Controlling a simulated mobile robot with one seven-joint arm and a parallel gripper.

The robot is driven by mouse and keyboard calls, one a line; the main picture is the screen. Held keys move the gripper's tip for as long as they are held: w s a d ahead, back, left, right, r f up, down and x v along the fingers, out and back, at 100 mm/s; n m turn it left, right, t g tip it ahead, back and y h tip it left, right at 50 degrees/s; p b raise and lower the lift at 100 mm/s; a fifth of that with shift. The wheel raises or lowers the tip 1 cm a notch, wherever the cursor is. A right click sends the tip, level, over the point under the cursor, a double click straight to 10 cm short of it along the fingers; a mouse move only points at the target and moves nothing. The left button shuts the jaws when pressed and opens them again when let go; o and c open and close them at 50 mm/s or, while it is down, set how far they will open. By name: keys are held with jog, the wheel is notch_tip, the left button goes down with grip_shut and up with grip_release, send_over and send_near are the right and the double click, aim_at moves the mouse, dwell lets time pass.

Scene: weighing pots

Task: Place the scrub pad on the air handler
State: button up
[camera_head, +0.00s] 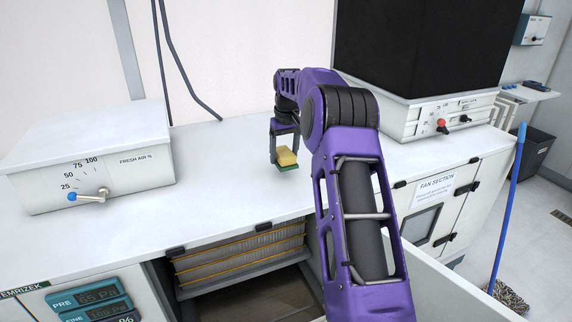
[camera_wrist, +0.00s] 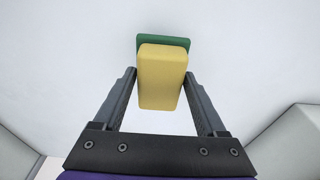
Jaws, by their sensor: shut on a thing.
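The scrub pad (camera_head: 287,158) is a yellow block with a green layer on its underside. My gripper (camera_head: 285,152) is shut on it over the white top of the air handler (camera_head: 225,160). In the wrist view, the scrub pad (camera_wrist: 161,78) sits between the two dark fingers of my gripper (camera_wrist: 159,76), with its green layer showing at the far edge. The pad is at or very close to the white top; I cannot tell whether it touches.
A white box with a fresh-air dial (camera_head: 90,165) stands on the left of the top. A black-and-white unit (camera_head: 425,115) stands at the back right. The top around the pad is clear. An open bay with filters (camera_head: 240,262) is below the front edge.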

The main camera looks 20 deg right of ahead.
aim_at(286, 154)
jog(key=shift+f, duration=1.95)
jog(key=shift+f, duration=0.15)
jog(key=o, duration=1.1)
jog(key=r, duration=0.4)
jog(key=s+r, duration=0.1)
jog(key=r, duration=0.7)
jog(key=shift+s+r, duration=0.15)
jog(key=shift+s, duration=0.25)
jog(key=shift+a, duration=0.1)
